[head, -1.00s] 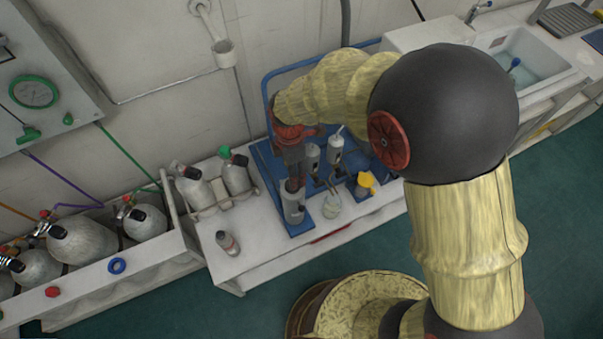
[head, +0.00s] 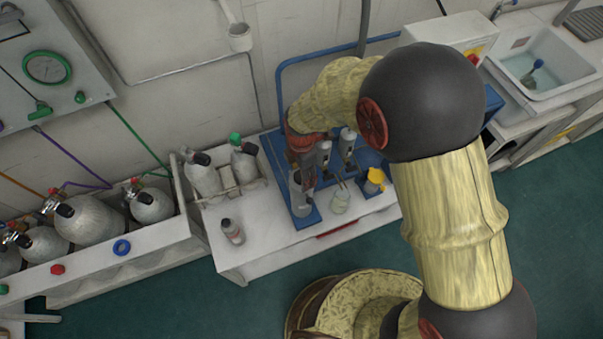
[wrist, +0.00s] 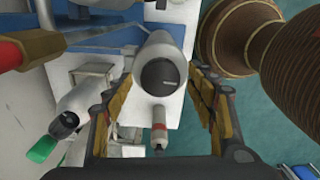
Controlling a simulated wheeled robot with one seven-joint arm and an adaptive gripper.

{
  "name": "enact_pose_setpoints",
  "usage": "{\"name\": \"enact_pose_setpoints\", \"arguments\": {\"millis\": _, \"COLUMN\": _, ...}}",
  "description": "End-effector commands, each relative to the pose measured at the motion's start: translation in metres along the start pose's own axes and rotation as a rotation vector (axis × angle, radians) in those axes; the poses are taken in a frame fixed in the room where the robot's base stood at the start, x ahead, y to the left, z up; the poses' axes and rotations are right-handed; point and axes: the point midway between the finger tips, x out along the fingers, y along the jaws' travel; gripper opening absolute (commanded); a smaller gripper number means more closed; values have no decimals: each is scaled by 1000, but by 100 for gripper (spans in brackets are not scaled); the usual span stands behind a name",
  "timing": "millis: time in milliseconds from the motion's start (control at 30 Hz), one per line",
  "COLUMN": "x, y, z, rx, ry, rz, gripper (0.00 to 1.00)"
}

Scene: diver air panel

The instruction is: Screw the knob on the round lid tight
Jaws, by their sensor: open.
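A grey upright canister (wrist: 165,50) with a round lid (wrist: 163,76) faces the camera in the wrist view. A small dark knob or slot shows at the lid's centre; its exact shape is too small to tell. The canister also shows in the head view (head: 300,200) on the front left of the blue stand. My gripper (wrist: 162,82) is open, its fingers on the left and right sides of the lid, with gaps visible. In the head view my gripper (head: 304,165) is above the canister, and the arm partly hides the stand. I cannot tell the exact height between fingers and lid.
A small bottle (head: 232,231) stands on the white bench left of the stand. Two grey cylinders (head: 205,180) stand behind it. The front left of the bench is mostly clear.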

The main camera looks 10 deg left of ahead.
Motion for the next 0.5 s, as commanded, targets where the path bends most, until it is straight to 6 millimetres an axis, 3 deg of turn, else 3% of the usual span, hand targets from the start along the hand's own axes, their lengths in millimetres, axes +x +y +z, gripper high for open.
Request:
{"name": "enact_pose_setpoints", "arguments": {"millis": 200, "x": 0, "y": 0, "z": 0, "rx": 0, "ry": 0, "rz": 0, "gripper": 57}}
{"name": "enact_pose_setpoints", "arguments": {"millis": 500, "x": 0, "y": 0, "z": 0, "rx": 0, "ry": 0, "rz": 0, "gripper": 40}}
